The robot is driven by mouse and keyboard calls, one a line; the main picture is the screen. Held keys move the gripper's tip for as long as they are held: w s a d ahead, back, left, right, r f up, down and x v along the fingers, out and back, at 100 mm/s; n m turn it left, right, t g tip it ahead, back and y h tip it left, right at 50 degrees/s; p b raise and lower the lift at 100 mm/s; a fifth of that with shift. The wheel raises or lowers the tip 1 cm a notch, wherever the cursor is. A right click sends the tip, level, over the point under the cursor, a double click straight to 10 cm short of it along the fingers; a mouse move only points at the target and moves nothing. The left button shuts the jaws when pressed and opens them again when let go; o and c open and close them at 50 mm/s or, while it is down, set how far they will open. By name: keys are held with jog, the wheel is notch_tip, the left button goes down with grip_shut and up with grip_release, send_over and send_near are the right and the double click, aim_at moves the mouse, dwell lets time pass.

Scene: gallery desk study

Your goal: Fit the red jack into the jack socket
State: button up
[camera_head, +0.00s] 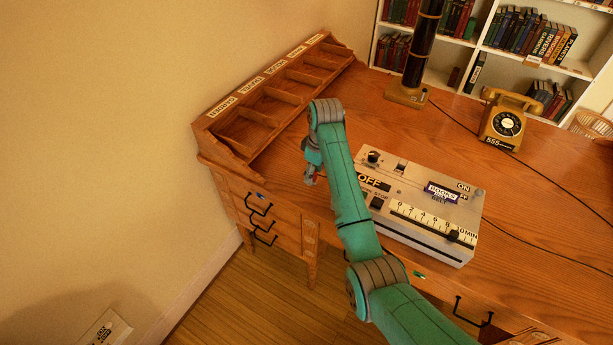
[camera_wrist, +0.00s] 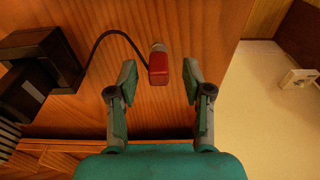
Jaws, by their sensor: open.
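The red jack (camera_wrist: 158,70) shows in the wrist view, with a pale metal end pointing away from my gripper and a thin black cable curving to the left. My gripper (camera_wrist: 159,80) is open, with one finger on each side of the jack and visible gaps between them. In the head view my gripper (camera_head: 312,179) hangs over the left part of the desk, and a small bit of red shows beside it. I cannot make out the jack socket for certain in either view.
The grey control box (camera_head: 440,249) stands right of my gripper, partly behind my arm. The wooden pigeonhole rack (camera_head: 222,140) is at left. A yellow telephone (camera_head: 503,128) stands at the back right. A black block (camera_wrist: 38,65) and a wall plate (camera_wrist: 298,78) show in the wrist view.

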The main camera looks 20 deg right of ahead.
jog(key=shift+w+f, duration=0.1)
jog(key=shift+f, duration=0.45)
grip_shut()
jog(key=shift+r, duration=0.1)
